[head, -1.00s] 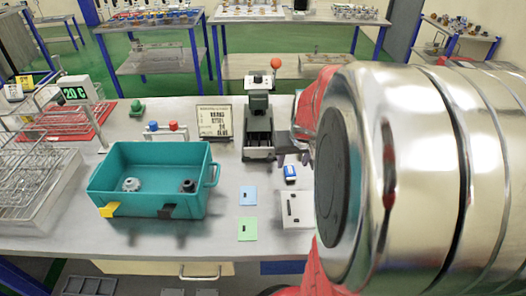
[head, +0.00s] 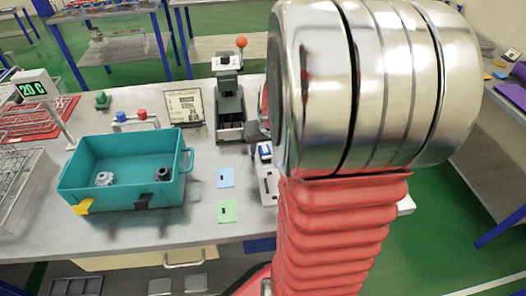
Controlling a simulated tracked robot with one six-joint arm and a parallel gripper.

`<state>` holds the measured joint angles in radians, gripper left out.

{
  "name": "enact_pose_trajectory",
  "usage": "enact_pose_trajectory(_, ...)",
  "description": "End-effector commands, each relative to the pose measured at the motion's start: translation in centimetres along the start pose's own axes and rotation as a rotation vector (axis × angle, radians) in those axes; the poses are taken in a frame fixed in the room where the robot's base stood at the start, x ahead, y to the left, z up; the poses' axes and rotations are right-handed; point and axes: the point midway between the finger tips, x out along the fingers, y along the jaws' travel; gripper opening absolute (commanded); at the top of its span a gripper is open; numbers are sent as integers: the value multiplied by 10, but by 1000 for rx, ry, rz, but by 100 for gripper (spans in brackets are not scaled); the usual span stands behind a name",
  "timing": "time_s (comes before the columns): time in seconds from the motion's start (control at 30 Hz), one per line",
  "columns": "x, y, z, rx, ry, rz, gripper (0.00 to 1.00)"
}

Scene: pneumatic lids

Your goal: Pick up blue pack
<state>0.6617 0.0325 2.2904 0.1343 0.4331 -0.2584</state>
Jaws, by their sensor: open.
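The blue pack (head: 264,152), a small blue-and-white box, sits on the bench just left of my arm in the head view. It is right of the press base and beyond the white plate. My gripper (head: 256,131) is mostly hidden behind my large silver arm joint. Only a dark grey part of it seems to show, a little beyond the pack and near the press. It is open, with nothing seen in it. I cannot tell the gap between it and the pack.
A teal bin (head: 118,203) with two small parts inside stands left. A press with a red knob (head: 229,98) stands behind the pack. A blue card (head: 225,177), a green card (head: 228,211) and a white plate (head: 268,186) lie in front. The bench front edge is close.

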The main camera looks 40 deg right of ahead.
Motion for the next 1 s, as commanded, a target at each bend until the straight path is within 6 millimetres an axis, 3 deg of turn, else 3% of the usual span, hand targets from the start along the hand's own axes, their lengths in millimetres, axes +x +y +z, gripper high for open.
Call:
enact_pose_trajectory(0.17,0,0,0,0,0,0,48)
enact_pose_trajectory(0.8,0,0,0,-1,0,0,5)
enact_pose_trajectory(1.0,0,0,0,-1,0,0,5)
